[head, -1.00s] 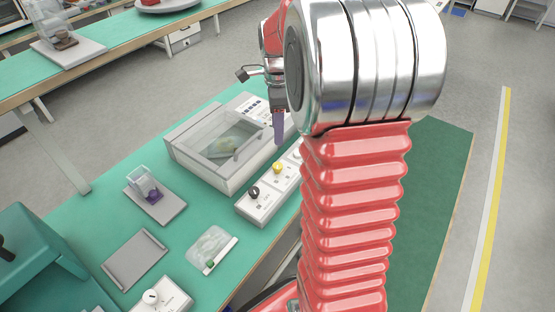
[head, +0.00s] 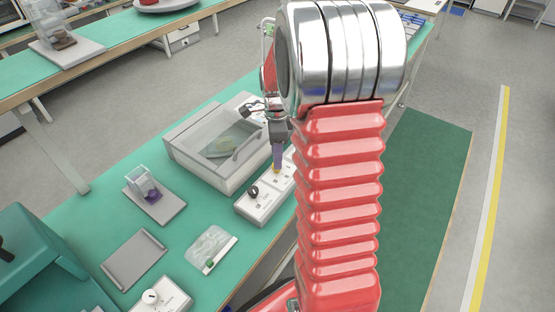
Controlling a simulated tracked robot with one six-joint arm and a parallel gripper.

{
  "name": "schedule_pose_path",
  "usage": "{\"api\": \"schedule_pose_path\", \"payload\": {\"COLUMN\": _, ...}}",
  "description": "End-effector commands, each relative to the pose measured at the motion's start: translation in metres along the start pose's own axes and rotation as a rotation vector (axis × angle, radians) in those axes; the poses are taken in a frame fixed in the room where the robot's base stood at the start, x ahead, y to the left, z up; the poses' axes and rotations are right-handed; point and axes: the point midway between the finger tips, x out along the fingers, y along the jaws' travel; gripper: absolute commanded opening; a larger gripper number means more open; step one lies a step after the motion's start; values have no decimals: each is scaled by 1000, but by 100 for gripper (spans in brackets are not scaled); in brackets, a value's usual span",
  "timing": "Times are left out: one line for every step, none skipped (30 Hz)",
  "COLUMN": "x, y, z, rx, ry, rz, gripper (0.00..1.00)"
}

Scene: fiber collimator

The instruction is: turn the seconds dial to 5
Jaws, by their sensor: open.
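A pale control box (head: 262,208) stands on the green bench and carries a row of dials. The black dial (head: 253,191) at its near end is in plain view. The yellow dial (head: 277,171) in the middle is mostly hidden behind my gripper. The far end of the box is hidden by my arm. The labels are too small to read, so I cannot tell which one is the seconds dial. My gripper (head: 278,165) is open and points down at the yellow dial; I cannot tell whether its fingers are around the dial or just above it.
A clear-lidded case (head: 195,160) stands directly behind the box. A tray with a small clear holder (head: 150,192), a grey plate (head: 135,260) and a clear pouch (head: 210,248) lie to the left. A white unit with a knob (head: 160,300) stands at the front.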

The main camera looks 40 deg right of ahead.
Motion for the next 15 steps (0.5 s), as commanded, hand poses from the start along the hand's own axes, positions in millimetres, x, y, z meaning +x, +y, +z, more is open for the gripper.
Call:
{"api": "schedule_pose_path", "payload": {"x": 8, "y": 1, "z": 0, "rx": 0, "ry": 0, "rz": 2, "gripper": 45}}
{"api": "schedule_pose_path", "payload": {"x": 12, "y": 0, "z": 0, "rx": 0, "ry": 0, "rz": 2, "gripper": 45}}
{"api": "schedule_pose_path", "payload": {"x": 17, "y": 0, "z": 0, "rx": 0, "ry": 0, "rz": 2, "gripper": 45}}
{"api": "schedule_pose_path", "payload": {"x": 20, "y": 0, "z": 0, "rx": 0, "ry": 0, "rz": 1, "gripper": 45}}
{"api": "schedule_pose_path", "payload": {"x": 23, "y": 0, "z": 0, "rx": 0, "ry": 0, "rz": 1, "gripper": 45}}
{"api": "schedule_pose_path", "payload": {"x": 27, "y": 0, "z": 0, "rx": 0, "ry": 0, "rz": 2, "gripper": 45}}
{"api": "schedule_pose_path", "payload": {"x": 28, "y": 0, "z": 0, "rx": 0, "ry": 0, "rz": 2, "gripper": 45}}
{"api": "schedule_pose_path", "payload": {"x": 30, "y": 0, "z": 0, "rx": 0, "ry": 0, "rz": 1, "gripper": 45}}
{"api": "schedule_pose_path", "payload": {"x": 31, "y": 0, "z": 0, "rx": 0, "ry": 0, "rz": 0, "gripper": 45}}
{"api": "schedule_pose_path", "payload": {"x": 32, "y": 0, "z": 0, "rx": -1, "ry": 0, "rz": 0, "gripper": 45}}
{"api": "schedule_pose_path", "payload": {"x": 32, "y": 0, "z": 0, "rx": -1, "ry": 0, "rz": -1, "gripper": 45}}
{"api": "schedule_pose_path", "payload": {"x": 33, "y": 0, "z": 0, "rx": -1, "ry": 0, "rz": -1, "gripper": 45}}
{"api": "schedule_pose_path", "payload": {"x": 33, "y": 0, "z": 0, "rx": -1, "ry": 0, "rz": -1, "gripper": 45}}
{"api": "schedule_pose_path", "payload": {"x": 33, "y": 0, "z": 0, "rx": -1, "ry": 0, "rz": -1, "gripper": 45}}
{"api": "schedule_pose_path", "payload": {"x": 33, "y": 0, "z": 0, "rx": -1, "ry": 0, "rz": -1, "gripper": 45}}
